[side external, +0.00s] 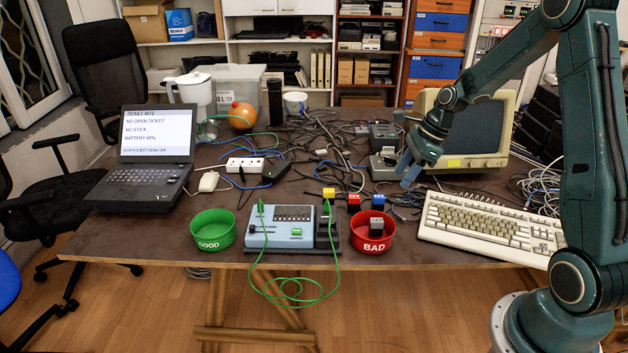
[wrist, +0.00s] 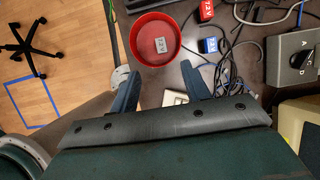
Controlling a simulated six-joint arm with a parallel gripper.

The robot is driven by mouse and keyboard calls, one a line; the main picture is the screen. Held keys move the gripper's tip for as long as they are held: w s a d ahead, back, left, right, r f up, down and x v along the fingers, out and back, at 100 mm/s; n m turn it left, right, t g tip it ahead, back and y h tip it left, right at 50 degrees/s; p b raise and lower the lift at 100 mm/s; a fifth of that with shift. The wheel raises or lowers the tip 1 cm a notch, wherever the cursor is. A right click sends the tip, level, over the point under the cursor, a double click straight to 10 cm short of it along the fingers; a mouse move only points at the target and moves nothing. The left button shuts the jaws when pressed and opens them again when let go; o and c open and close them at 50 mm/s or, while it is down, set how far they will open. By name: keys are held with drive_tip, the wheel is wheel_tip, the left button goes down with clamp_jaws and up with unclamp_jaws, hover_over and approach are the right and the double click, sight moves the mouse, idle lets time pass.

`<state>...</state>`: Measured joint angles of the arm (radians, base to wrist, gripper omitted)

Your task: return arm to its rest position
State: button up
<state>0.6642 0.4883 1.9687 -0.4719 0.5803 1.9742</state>
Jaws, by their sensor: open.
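My gripper (side external: 408,170) is in the air above the right part of the table, left of the old monitor and above the cables. In the wrist view its two fingers (wrist: 160,90) stand apart with nothing between them. The arm reaches in from the right, bent at the elbow. In the side view the red BAD bowl (side external: 372,245) lies below and to the left of the gripper, with a grey block (side external: 377,227) in it. The bowl also shows in the wrist view (wrist: 135,25), apart from the fingers.
A beige keyboard (side external: 490,226) and a monitor (side external: 470,130) stand near my arm. A tester (side external: 290,237) with a green cable, a green GOOD bowl (side external: 212,244), a laptop (side external: 140,187) and yellow, red and blue blocks (side external: 354,203) are on the table. Cables clutter the back.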

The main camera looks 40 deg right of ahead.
drive_tip(key=shift+r, duration=0.1)
drive_tip(key=s+a+r+n+h, duration=0.2)
drive_tip(key=s+a+r+n, duration=0.5)
drive_tip(key=a+r+n, duration=0.5)
drive_tip(key=s+a+r+n+t, duration=0.1)
drive_tip(key=s+a+r+n, duration=0.1)
drive_tip(key=s+n, duration=0.5)
drive_tip(key=s+a+r+n+t+h, duration=0.1)
drive_tip(key=s+a+r+n, duration=0.2)
drive_tip(key=s+n, duration=0.5)
drive_tip(key=shift+a+r, duration=0.3)
drive_tip(key=shift+a, duration=0.15)
